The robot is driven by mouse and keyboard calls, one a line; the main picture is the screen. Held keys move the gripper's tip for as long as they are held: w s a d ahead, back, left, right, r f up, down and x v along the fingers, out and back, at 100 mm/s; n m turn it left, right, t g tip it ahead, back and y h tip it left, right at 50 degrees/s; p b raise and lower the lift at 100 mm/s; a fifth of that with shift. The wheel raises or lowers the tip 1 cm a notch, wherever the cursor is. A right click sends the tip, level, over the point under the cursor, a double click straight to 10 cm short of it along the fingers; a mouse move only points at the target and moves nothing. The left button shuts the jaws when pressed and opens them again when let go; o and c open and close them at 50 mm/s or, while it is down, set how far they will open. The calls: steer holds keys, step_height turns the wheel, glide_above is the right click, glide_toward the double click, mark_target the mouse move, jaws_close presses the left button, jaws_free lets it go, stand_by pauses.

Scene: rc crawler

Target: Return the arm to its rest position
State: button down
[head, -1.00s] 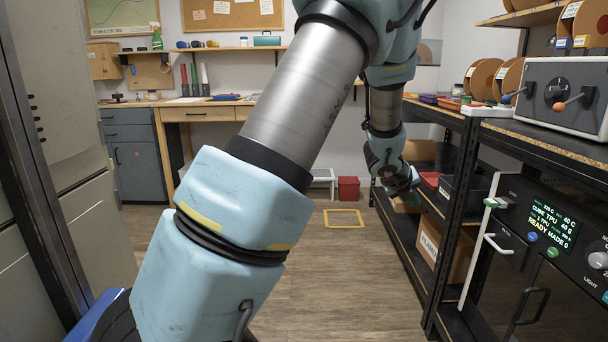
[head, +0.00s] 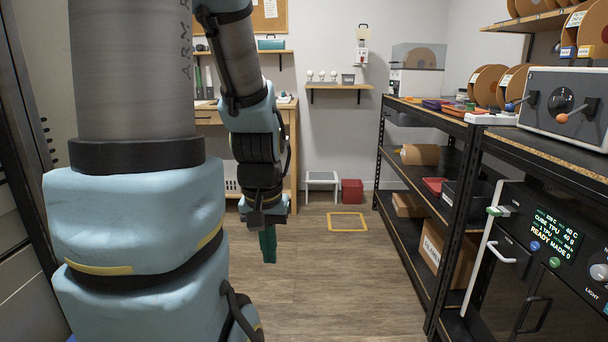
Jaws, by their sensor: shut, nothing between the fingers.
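My arm fills the left side of the head view, with its thick blue and grey links close to the camera. My gripper (head: 268,247) hangs at the end of the arm, left of centre, pointing down over the wooden floor. Its green fingers are shut together with nothing visible between them. It is clear of the shelves and touches nothing that I can see.
A black shelf rack (head: 380,142) and a machine with a lit display (head: 555,232) stand along the right. A yellow floor frame (head: 347,229), a red bin (head: 352,191) and a white stool (head: 321,180) are ahead. The middle floor is open.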

step_height(320, 180, up, 18)
steer(key=p, duration=1.6)
steer(key=shift+f, duration=0.25)
